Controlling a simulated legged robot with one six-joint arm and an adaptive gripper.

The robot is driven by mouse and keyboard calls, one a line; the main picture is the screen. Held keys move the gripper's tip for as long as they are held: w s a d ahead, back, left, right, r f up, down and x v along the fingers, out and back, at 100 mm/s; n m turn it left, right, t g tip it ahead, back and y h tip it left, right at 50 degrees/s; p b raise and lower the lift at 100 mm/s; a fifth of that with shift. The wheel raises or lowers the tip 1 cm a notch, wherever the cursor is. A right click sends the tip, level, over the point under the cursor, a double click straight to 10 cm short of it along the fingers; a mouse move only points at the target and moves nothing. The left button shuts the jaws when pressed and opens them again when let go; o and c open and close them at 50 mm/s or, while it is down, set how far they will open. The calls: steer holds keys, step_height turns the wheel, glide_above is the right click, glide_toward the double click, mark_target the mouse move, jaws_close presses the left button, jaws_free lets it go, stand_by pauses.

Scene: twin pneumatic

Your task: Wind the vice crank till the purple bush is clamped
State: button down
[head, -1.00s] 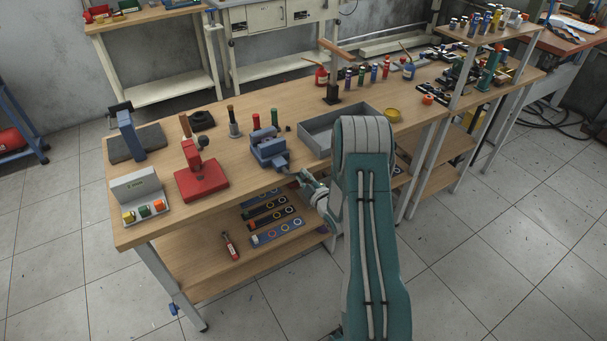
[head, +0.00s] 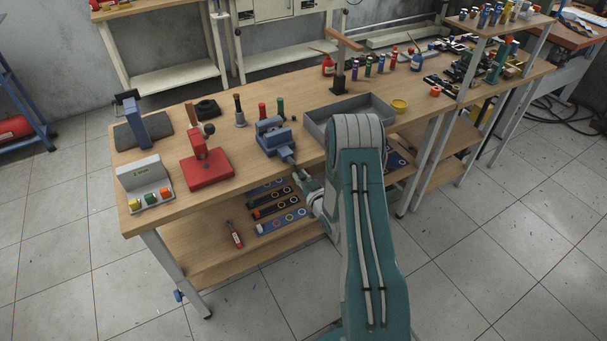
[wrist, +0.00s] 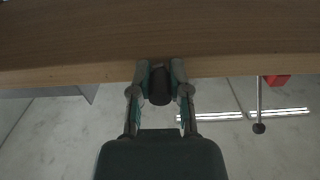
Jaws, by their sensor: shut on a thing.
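The blue vice (head: 274,138) stands at the front edge of the wooden bench. Its crank points toward me, over the bench edge. My gripper (head: 295,169) is at this crank, just off the front edge. In the wrist view my gripper (wrist: 160,75) is shut on a dark, rounded crank knob (wrist: 160,88), with one finger on each side. The rest of the crank is mostly hidden there. I cannot make out the purple bush or whether the jaws touch it.
A red press (head: 205,162) stands left of the vice, and a grey tray (head: 347,113) to its right. Behind are several upright coloured pieces. A grey button box (head: 141,174) sits at the left corner. The lower shelf (head: 200,245) holds strips with rings. The floor in front is clear.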

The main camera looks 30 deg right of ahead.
steer(key=m, duration=0.2)
steer(key=a+m, duration=0.1)
steer(key=m, duration=0.1)
steer(key=a+m, duration=0.1)
steer(key=shift+s+a+f+m, duration=0.1)
steer(key=shift+f+m, duration=0.2)
steer(key=shift+m, duration=0.1)
stand_by(0.3)
steer(key=c, duration=0.6)
jaws_free()
steer(key=shift+r, duration=0.1)
steer(key=s, duration=1.2)
